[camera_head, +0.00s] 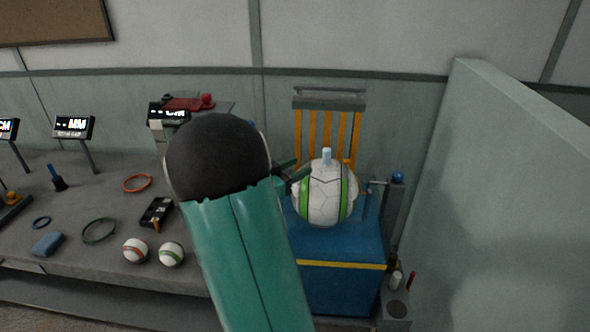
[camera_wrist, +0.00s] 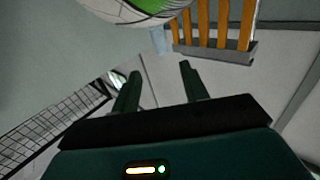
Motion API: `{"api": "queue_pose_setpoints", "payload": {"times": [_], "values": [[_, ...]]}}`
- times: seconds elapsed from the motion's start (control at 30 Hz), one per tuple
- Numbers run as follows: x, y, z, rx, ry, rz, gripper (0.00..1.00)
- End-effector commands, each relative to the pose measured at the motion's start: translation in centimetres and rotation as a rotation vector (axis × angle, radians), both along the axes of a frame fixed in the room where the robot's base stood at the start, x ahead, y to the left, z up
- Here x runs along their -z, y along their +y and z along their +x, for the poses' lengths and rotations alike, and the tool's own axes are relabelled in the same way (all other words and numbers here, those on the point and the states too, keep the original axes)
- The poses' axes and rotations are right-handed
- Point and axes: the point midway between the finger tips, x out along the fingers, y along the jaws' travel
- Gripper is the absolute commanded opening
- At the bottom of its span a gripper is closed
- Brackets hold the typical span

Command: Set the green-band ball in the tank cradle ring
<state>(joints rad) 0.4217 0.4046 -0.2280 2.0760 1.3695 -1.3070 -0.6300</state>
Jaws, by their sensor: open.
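A large white ball with green bands (camera_head: 325,203) rests on top of the blue tank (camera_head: 345,290), with a pale blue peg or nozzle (camera_head: 326,158) at its top. I cannot make out a cradle ring under the ball. My gripper (camera_head: 292,175) is beside the ball's upper left, partly hidden by my own arm. In the wrist view my gripper (camera_wrist: 159,67) is open with nothing between its fingers, and the ball (camera_wrist: 135,8) is cut off by the top edge, apart from the fingertips. A smaller green-band ball (camera_head: 171,254) lies on the grey table.
An orange-banded ball (camera_head: 135,250) sits beside the small green-band one. The table (camera_head: 95,200) also holds rings, a blue block (camera_head: 47,244) and a black tray (camera_head: 156,213). Yellow slats (camera_head: 312,125) stand behind the tank. A pale partition (camera_head: 500,200) bounds the right side.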

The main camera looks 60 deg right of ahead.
Motion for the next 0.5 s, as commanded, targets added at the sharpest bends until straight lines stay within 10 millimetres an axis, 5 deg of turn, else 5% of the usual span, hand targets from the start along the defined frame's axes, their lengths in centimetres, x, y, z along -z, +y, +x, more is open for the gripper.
{"api": "queue_pose_setpoints", "payload": {"times": [0.27, 0.37, 0.5], "values": [[-0.2, 0.3, 0.5, -0.023, -0.012, 0.005, 0.44], [-1.1, 1.1, 2.8, -0.138, -0.061, 0.032, 0.44], [-3.6, 5.2, 9.3, -0.475, -0.176, 0.129, 0.44]]}}
